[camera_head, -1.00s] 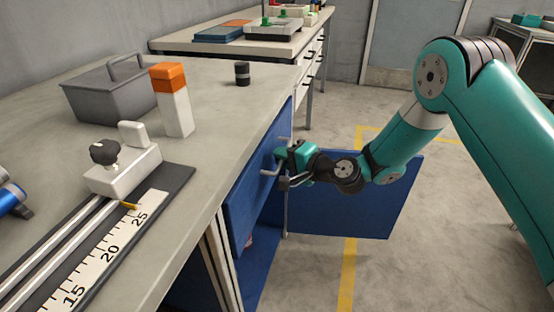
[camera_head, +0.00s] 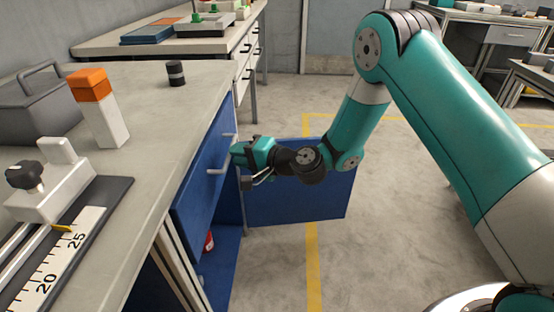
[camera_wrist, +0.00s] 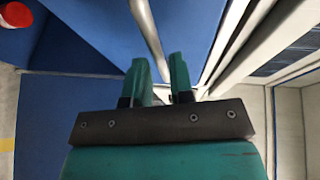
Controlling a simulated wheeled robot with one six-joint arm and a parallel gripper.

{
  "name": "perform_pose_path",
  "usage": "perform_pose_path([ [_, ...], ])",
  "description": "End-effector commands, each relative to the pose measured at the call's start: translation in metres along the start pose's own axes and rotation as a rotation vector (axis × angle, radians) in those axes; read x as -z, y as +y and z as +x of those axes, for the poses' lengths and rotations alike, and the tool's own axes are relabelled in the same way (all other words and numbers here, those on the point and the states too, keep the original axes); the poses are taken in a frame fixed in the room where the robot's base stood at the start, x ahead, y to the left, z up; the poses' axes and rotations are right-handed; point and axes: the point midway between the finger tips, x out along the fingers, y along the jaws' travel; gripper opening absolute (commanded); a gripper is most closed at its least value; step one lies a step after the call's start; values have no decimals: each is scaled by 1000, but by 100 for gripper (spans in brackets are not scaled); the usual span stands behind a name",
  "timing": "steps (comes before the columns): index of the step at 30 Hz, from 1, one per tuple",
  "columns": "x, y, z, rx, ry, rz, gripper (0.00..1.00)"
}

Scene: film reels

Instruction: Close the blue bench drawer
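The blue drawer (camera_head: 201,176) is the upper front of the grey-topped bench. It looks about flush with the bench, with no drawer side showing, but I cannot tell whether a small gap remains. Its metal bar handle (camera_head: 216,171) is partly hidden by my gripper (camera_head: 236,152), which is just in front of it. In the wrist view, my green fingers (camera_wrist: 161,80) are apart with a gap between them. The handle (camera_wrist: 148,35) runs across the blue front beyond the gap. I see nothing clamped, and contact is unclear.
A blue cabinet door (camera_head: 300,190) stands wide open below and behind my gripper. A red item (camera_head: 209,242) lies inside the lower compartment. The benchtop (camera_head: 150,150) holds a grey toolbox (camera_head: 35,108), an orange-topped block (camera_head: 100,110) and a measuring rail. Open floor lies right.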

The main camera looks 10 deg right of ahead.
Motion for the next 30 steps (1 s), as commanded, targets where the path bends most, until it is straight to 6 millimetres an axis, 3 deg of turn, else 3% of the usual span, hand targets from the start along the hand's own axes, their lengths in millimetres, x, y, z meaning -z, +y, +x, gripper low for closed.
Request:
perform_pose_path([
  [9,2,2,-83,-2,8,8,22],
  [15,1,4,-118,0,6,2,22],
  [21,0,2,-133,0,3,1,22],
  [30,0,0,-134,0,1,0,22],
])
